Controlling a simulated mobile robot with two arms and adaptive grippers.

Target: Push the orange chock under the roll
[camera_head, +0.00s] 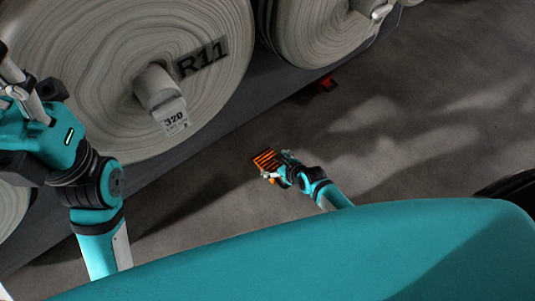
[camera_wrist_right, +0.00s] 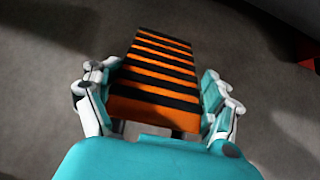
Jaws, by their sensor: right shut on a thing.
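The orange chock (camera_head: 266,160) with black stripes is in the grasp of my right gripper (camera_head: 276,172), above or at the grey floor; I cannot tell whether it touches the floor. In the right wrist view the chock (camera_wrist_right: 155,72) lies between the two fingers of my right gripper (camera_wrist_right: 160,105), which are shut on its sides. The big grey roll marked R11 (camera_head: 90,60) is at the upper left, apart from the chock. My left gripper (camera_head: 20,90) is at the left edge in front of the roll, partly cut off; its jaws are unclear.
A second grey roll (camera_head: 315,35) stands at the top middle. A small red thing (camera_head: 326,83) is on the floor below it, and a red thing (camera_wrist_right: 308,50) shows at the right wrist view's edge. A dark grey rail (camera_head: 215,130) runs below the rolls. Open floor (camera_head: 430,110) lies to the right.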

